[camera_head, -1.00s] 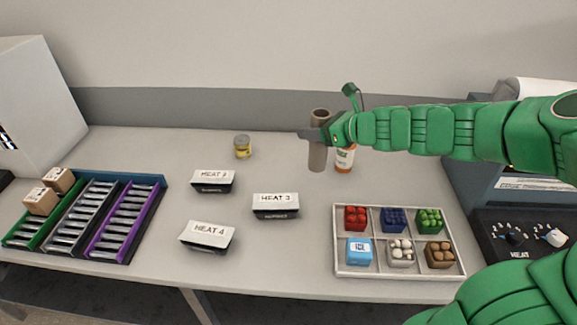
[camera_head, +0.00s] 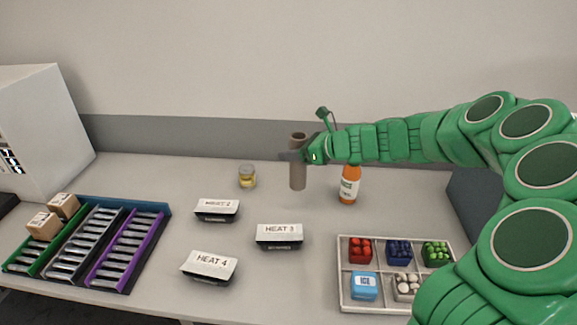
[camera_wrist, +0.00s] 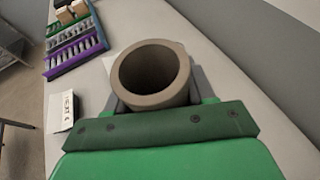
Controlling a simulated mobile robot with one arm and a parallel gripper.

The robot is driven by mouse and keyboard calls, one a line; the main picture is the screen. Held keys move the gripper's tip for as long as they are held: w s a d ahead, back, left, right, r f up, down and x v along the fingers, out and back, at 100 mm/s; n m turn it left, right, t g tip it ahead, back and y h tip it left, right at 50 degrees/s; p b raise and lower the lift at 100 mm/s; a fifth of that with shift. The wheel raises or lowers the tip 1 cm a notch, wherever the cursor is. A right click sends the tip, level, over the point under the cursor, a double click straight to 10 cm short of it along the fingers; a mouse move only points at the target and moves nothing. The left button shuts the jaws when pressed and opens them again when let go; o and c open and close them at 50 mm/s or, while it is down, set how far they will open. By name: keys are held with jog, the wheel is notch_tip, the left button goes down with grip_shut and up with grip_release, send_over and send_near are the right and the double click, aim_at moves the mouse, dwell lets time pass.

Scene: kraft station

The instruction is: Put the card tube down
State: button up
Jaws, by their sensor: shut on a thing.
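The card tube (camera_head: 298,174) is a brown hollow cylinder, held upright over the back part of the table. My gripper (camera_head: 297,156) is shut around its upper half. In the wrist view, the tube's open round end (camera_wrist: 151,74) faces the camera between the grey fingers. In the head view, the tube's lower end is close to the table surface; I cannot tell whether it touches.
An orange bottle (camera_head: 348,185) stands right of the tube, and a small jar (camera_head: 247,176) left of it. HEAT boxes (camera_head: 279,236) stand in front. A compartment tray (camera_head: 345,302) is at right front, coloured racks (camera_head: 117,205) at left. Bare table surrounds the tube.

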jog(key=w+a+f, duration=0.1)
jog(key=w+f, duration=0.5)
jog(key=f, duration=0.3)
jog(key=shift+a+f, duration=0.35)
jog(key=shift+a, duration=0.05)
jog(key=shift+w, duration=0.1)
jog(key=o, duration=1)
jog(key=shift+v, duration=6.05)
